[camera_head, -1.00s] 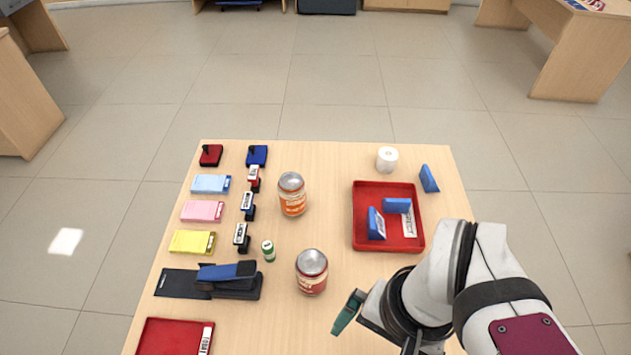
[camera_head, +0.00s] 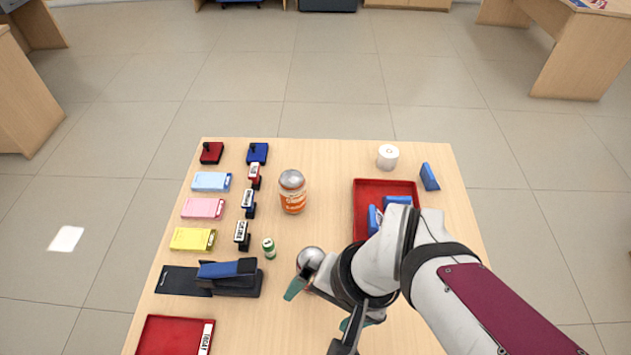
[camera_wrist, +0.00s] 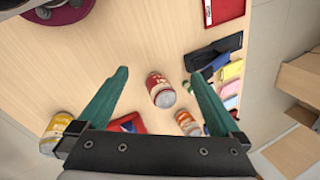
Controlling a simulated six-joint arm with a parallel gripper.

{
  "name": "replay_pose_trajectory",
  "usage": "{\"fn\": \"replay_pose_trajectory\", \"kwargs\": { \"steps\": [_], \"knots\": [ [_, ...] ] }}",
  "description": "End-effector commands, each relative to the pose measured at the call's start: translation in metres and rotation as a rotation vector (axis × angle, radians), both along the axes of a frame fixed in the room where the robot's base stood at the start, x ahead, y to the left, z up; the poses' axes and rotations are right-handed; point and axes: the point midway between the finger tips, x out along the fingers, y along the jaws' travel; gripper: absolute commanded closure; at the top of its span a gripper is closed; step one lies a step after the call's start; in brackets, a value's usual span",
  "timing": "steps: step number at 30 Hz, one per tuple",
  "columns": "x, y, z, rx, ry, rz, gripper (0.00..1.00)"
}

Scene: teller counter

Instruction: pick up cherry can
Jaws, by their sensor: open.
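The can with the red label and silver lid, which I take for the cherry can, stands near the middle of the counter. In the head view only the lid of this red can (camera_head: 309,259) shows clearly; my gripper hides most of its body. In the wrist view the red can (camera_wrist: 160,91) lies between the two green fingers, apart from both. My gripper (camera_head: 320,306) is open and empty, just in front of the can; its spread fingers also show in the wrist view (camera_wrist: 158,75).
An orange-labelled can (camera_head: 292,192) stands behind the red can. A small green can (camera_head: 269,248) and a stapler (camera_head: 230,277) are to the left. A red tray (camera_head: 358,215) is to the right. A yellow-labelled can (camera_wrist: 62,128) shows in the wrist view.

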Motion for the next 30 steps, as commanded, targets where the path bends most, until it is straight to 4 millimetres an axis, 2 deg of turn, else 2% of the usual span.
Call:
{"fn": "replay_pose_trajectory", "kwargs": {
  "steps": [1,3,5,6,7,9,12,16,20,23,27,30],
  "knots": [
    [0.014,0.039,-0.013,0.059,-0.031,0.033,0.0],
    [0.035,0.096,-0.034,0.125,-0.106,0.002,0.0],
    [0.045,0.129,-0.059,0.119,-0.173,-0.061,0.0],
    [0.047,0.142,-0.079,0.079,-0.225,-0.11,0.0],
    [0.047,0.145,-0.094,0.031,-0.272,-0.144,0.0],
    [0.042,0.137,-0.122,-0.115,-0.405,-0.202,0.0],
    [0.033,0.107,-0.137,-0.329,-0.615,-0.219,0.0],
    [0.022,0.07,-0.123,-0.569,-0.894,-0.173,0.0],
    [0.019,0.056,-0.108,-0.673,-1.032,-0.142,0.0],
    [0.035,0.047,-0.113,-0.692,-1.046,-0.144,0.0],
    [0.071,0.034,-0.129,-0.691,-1.041,-0.146,0.0],
    [0.09,0.028,-0.138,-0.686,-1.04,-0.147,0.0]
  ]
}}
